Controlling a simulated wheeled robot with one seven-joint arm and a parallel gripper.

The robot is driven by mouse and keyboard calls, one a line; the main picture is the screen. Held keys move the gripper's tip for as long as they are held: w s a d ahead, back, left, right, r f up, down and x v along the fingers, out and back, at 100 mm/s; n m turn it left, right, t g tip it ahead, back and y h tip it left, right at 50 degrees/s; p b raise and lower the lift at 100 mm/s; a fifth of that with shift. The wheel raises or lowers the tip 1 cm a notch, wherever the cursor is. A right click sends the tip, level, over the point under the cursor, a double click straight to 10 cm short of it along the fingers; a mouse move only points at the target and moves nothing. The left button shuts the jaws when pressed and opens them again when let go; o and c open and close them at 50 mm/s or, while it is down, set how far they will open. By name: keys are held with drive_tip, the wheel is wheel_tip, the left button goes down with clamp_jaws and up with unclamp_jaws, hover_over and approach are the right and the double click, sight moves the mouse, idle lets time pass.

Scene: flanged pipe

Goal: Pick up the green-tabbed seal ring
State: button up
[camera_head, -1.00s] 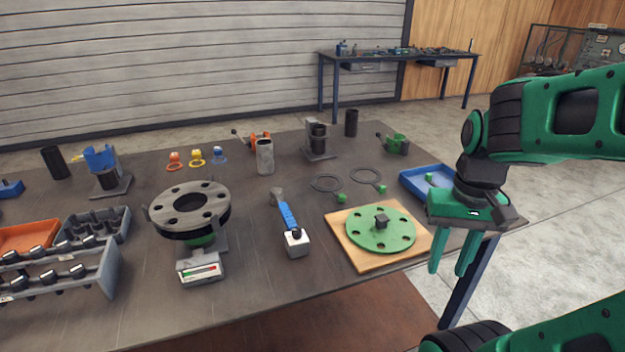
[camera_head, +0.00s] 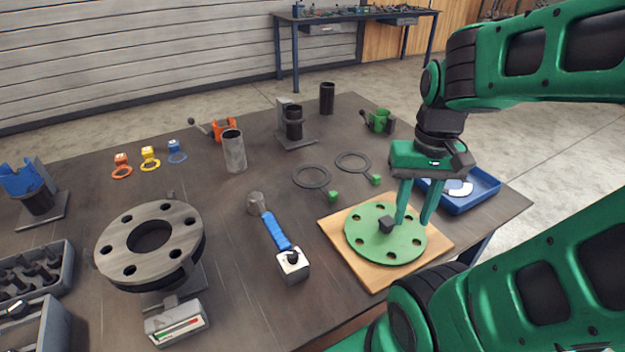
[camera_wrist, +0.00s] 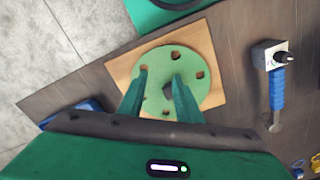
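Two thin dark rings with green tabs lie flat on the table in the head view. The left ring (camera_head: 312,177) has its green tab (camera_head: 333,196) at its lower right. The right ring (camera_head: 353,162) has its tab (camera_head: 376,179) at its lower right. My gripper (camera_head: 415,222) is open and empty, pointing down over the right part of the green flange disc (camera_head: 372,250), to the right of and nearer than both rings. In the wrist view, its spread fingers (camera_wrist: 159,78) show against the disc. Neither ring can be made out there.
The disc, with a dark central knob (camera_head: 387,225), lies on a wooden board (camera_head: 372,280). A blue tray (camera_head: 488,196) is behind my gripper at right. A blue-handled tool (camera_head: 276,232) lies left of the board. A grey flange (camera_head: 122,222) stands farther left. A green holder (camera_head: 379,121) stands behind the rings.

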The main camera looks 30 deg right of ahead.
drive_tip(key=shift+o, duration=0.2)
drive_tip(key=shift+s+r, duration=0.2)
drive_tip(key=shift+s, duration=0.1)
drive_tip(key=m+y, duration=0.4)
drive_tip(key=m, duration=0.7)
approach(333, 192)
drive_tip(key=shift+w+a+f+m, duration=0.1)
drive_tip(key=shift+f+m, duration=0.05)
drive_tip(key=shift+f, duration=0.35)
drive_tip(key=shift+w+a+f+m, duration=0.1)
drive_tip(key=shift+f+m, duration=0.05)
drive_tip(key=shift+f, duration=0.35)
drive_tip(key=shift+s+x, duration=0.1)
drive_tip(key=shift+x, duration=1.45)
drive_tip(key=shift+s+x, duration=0.15)
drive_tip(key=shift+x, duration=1.4)
drive_tip(key=shift+a+r, duration=0.1)
clamp_jaws()
